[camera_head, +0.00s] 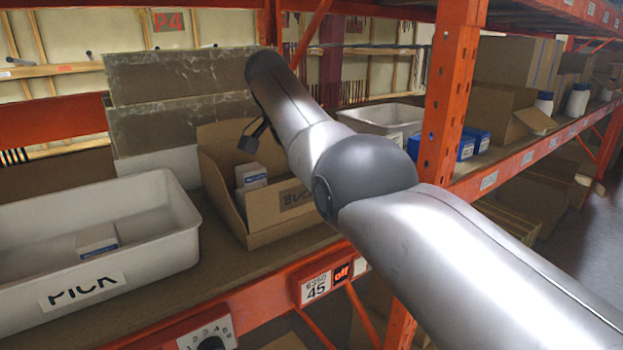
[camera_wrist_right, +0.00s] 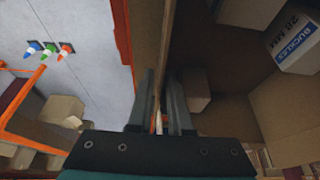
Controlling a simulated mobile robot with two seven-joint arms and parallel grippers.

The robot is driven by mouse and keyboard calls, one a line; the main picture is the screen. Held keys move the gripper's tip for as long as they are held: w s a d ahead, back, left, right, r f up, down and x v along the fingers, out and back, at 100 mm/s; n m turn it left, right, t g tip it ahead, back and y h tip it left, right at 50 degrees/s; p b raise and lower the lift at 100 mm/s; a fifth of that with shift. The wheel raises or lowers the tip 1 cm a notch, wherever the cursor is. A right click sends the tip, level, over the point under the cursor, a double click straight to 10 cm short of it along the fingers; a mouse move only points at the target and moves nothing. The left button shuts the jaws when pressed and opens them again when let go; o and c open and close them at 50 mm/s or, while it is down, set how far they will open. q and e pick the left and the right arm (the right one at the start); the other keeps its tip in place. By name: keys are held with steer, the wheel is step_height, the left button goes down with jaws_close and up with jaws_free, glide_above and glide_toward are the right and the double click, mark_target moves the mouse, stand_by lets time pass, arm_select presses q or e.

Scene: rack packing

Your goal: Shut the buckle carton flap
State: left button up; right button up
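The open brown buckle carton (camera_head: 262,228) stands on the shelf, with a label on its front partly hidden by my right arm. Small white boxes (camera_head: 250,175) lie inside; one marked buckles (camera_wrist_right: 297,42) shows in the right wrist view. A raised cardboard panel (camera_head: 222,140) stands at the carton's back, and a side panel (camera_head: 222,200) leans out at the left. My right gripper (camera_head: 256,130) is at the back panel's top edge. In the right wrist view its fingers flank a thin cardboard edge (camera_wrist_right: 152,45); whether they grip it is unclear. My left gripper is out of view.
A white tote (camera_head: 150,265) marked PICK, holding a small white box (camera_head: 97,240), stands left of the carton. An orange upright (camera_head: 450,90) is at the right. Marbled panels (camera_head: 175,80) stand behind. A white bin (camera_head: 385,118) and blue boxes (camera_head: 468,146) are farther right.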

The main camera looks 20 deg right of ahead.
steer(key=shift+v, duration=1.25)
steer(key=s+a, duration=0.4)
steer(key=a, duration=0.7)
steer(key=shift+a, duration=0.35)
steer(key=shift+w+r, duration=0.1)
steer(key=shift+r, duration=0.05)
